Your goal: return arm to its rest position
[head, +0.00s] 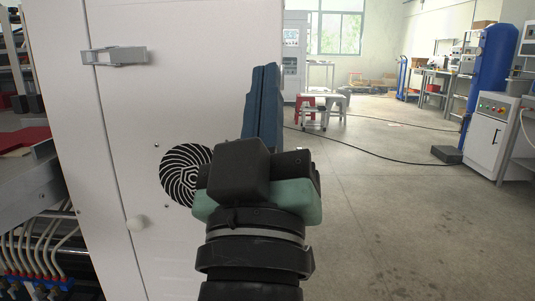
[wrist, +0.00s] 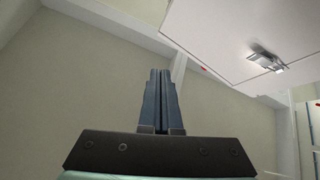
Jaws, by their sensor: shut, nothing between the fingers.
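My gripper (head: 264,70) points upward in the middle of the head view, with its two blue fingers pressed together. It holds nothing. In the wrist view the shut fingers (wrist: 161,74) point up past the dark gripper body against a plain wall or ceiling. In the head view my arm rises from the bottom edge, in front of the white machine cabinet (head: 130,95). The gap between my gripper and the cabinet cannot be judged.
At right is open concrete floor (head: 400,200) with a black cable, stools (head: 322,108), and a white control cabinet (head: 492,138).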

